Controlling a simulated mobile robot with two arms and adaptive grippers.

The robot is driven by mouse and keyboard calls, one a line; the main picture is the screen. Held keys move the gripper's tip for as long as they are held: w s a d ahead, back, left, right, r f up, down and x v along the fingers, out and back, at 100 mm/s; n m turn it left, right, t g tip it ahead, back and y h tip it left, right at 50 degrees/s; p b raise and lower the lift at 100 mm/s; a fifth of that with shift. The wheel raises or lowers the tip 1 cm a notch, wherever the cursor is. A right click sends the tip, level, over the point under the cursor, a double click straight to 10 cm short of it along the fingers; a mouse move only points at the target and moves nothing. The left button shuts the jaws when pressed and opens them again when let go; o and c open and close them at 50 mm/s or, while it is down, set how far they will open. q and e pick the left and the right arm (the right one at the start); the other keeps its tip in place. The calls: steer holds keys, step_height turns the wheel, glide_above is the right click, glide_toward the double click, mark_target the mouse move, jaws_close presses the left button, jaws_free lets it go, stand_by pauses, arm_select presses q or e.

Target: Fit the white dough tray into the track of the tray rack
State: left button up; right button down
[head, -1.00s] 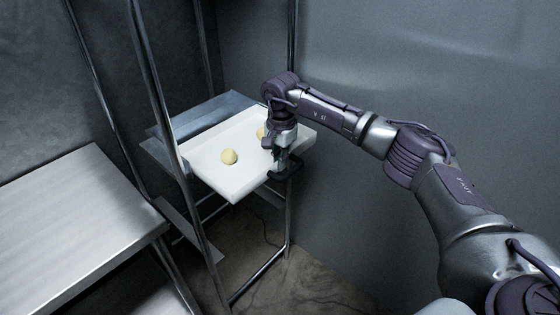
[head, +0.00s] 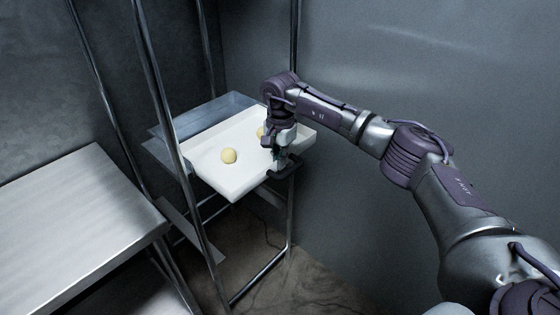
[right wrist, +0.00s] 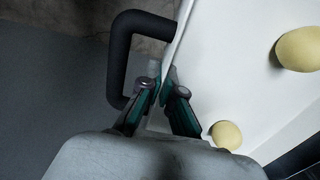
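The white dough tray (head: 228,180) lies in the tray rack (head: 154,82), partly out of its front, with pale dough balls (head: 228,156) on it. It also shows in the right wrist view (right wrist: 235,60). My right gripper (right wrist: 164,82) is at the tray's right side, its fingers closed on the tray's edge, beside a black handle (right wrist: 120,55). In the head view my right gripper (head: 279,164) partly hides the right end of the tray. Whether the tray's edges sit in the track cannot be made out. My left gripper is not in view.
A metal table (head: 75,220) stands at the left, close to the rack's upright. Grey walls (head: 420,90) close off the back and right. Bare floor (head: 310,285) shows below the tray.

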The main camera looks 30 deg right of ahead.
mark_target(262, 159)
steer(key=shift+w+a+b, duration=0.4)
steer(key=shift+w+b, duration=0.05)
steer(key=shift+w, duration=0.55)
steer(key=shift+w+a+b, duration=0.4)
steer(key=shift+w+a, duration=0.05)
steer(key=shift+w, duration=0.5)
steer(key=shift+w+a+b, duration=0.4)
steer(key=shift+w+b, duration=0.05)
steer(key=shift+w, duration=0.55)
stand_by(5.0)
